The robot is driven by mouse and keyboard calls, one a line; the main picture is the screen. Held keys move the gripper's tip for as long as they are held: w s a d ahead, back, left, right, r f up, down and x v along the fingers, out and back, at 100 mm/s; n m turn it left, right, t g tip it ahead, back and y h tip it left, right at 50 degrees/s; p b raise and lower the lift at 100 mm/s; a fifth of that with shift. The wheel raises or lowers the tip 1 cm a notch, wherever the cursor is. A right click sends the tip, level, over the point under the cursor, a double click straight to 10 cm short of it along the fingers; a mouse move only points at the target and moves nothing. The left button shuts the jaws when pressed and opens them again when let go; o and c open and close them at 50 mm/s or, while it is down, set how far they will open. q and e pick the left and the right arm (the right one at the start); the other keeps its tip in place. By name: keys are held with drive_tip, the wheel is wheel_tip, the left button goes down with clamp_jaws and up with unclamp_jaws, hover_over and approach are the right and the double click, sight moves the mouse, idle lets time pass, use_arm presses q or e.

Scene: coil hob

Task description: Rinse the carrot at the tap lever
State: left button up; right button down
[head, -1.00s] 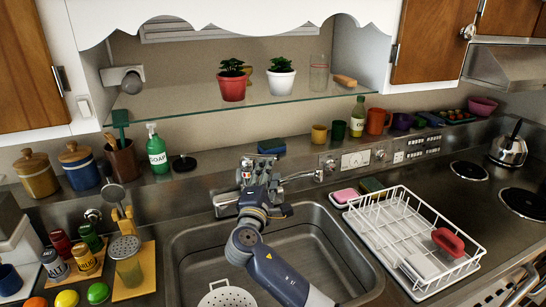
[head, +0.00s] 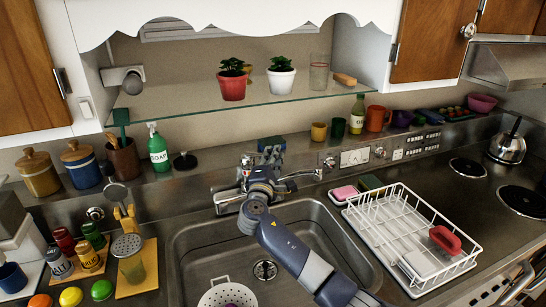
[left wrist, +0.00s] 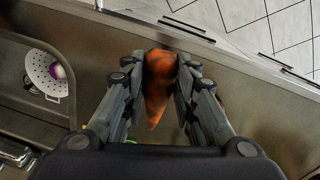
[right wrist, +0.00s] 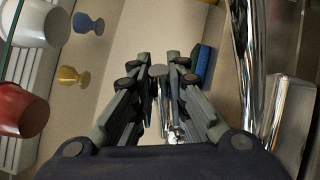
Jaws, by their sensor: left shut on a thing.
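The orange carrot (left wrist: 158,92) is between the fingers of my left gripper (left wrist: 160,62), which is shut on it, in the left wrist view. It hangs over the metal counter beside the sink edge. The left gripper is not in the head view. My right gripper (right wrist: 159,58) has its fingers apart at the tap. A slim lever with a grey round end (right wrist: 158,72) shows between them; I cannot tell whether they touch it. In the head view the right arm covers much of the chrome tap (head: 226,197). The chrome spout (right wrist: 250,70) is right of the fingers. No running water shows.
The sink (head: 330,238) holds a white colander (head: 226,297) with a purple thing in it. A white dish rack (head: 400,238) stands right of the sink. Shakers and fruit crowd the left counter. A glass shelf (head: 200,112) with plant pots spans above the tap.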

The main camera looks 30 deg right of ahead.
use_arm(q)
drive_tip(key=shift+r+p, duration=1.1)
use_arm(e)
drive_tip(key=shift+w+a+r+n+y, duration=0.1)
drive_tip(key=shift+r+n+y, duration=0.2)
drive_tip(key=shift+r+n, duration=0.2)
use_arm(q)
drive_tip(key=shift+f, duration=0.15)
use_arm(e)
drive_tip(key=shift+f, duration=0.15)
drive_tip(key=c, duration=1.6)
unclamp_jaws()
drive_tip(key=shift+o, duration=0.2)
drive_tip(key=v, duration=1.2)
